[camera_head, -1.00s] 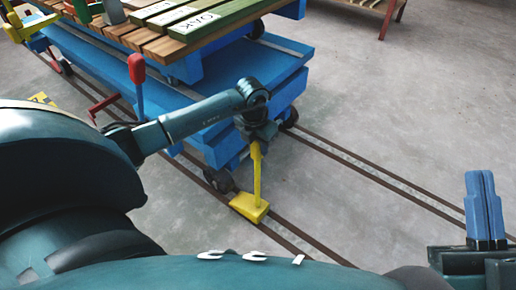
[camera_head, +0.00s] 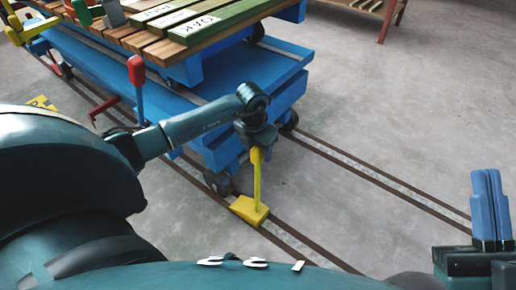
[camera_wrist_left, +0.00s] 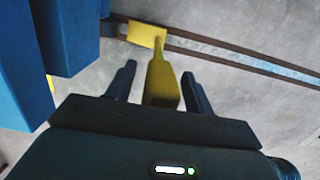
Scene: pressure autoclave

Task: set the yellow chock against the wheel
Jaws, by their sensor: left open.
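The yellow chock (camera_head: 249,211) sits on the near rail of the track, just in front of the blue cart's near wheel (camera_head: 218,184). I cannot tell whether it touches the wheel. Its yellow handle (camera_head: 257,180) stands upright. My left gripper (camera_head: 257,146) is above the chock at the handle's top. In the left wrist view, its open fingers (camera_wrist_left: 158,70) stand on either side of the handle (camera_wrist_left: 162,82), with visible gaps; the chock base (camera_wrist_left: 147,34) shows beyond. My right gripper (camera_head: 488,205) is at the right edge, its blue fingers together with nothing between them.
The blue cart (camera_head: 285,92), stacked with wooden slats (camera_head: 205,28), stands on the rails behind my left arm. A red-topped lever (camera_head: 137,75) rises at its near side. A wooden rack (camera_head: 375,8) is at the back. The floor to the right is clear.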

